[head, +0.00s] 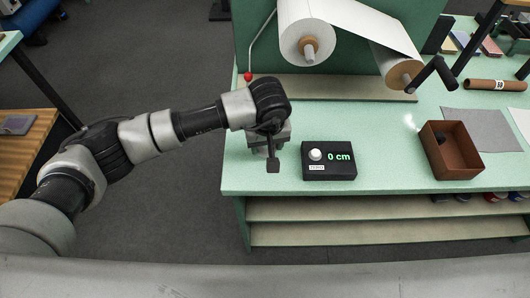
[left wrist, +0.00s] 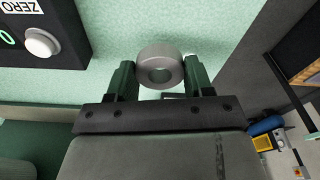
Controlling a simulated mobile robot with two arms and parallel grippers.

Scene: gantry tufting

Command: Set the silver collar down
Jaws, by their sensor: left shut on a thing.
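The silver collar (left wrist: 160,51) is a short, thick grey ring with a round hole. In the left wrist view it sits between the two green fingers of my left gripper (left wrist: 160,80), which is shut on it. The mint-green worktop shows behind it; I cannot tell whether the collar touches it. In the head view my left gripper (head: 273,160) is over the left front part of the green worktop (head: 350,110), left of the black counter box. The collar is hidden there. My right gripper is not in view.
The black counter box (head: 342,174) reads 0 cm and has a white ZERO button. A brown open tray (head: 436,173) with a dark item inside stands farther right. A paper roll (head: 303,28) and black crank (head: 432,75) are at the back. The worktop's left edge is close to my gripper.

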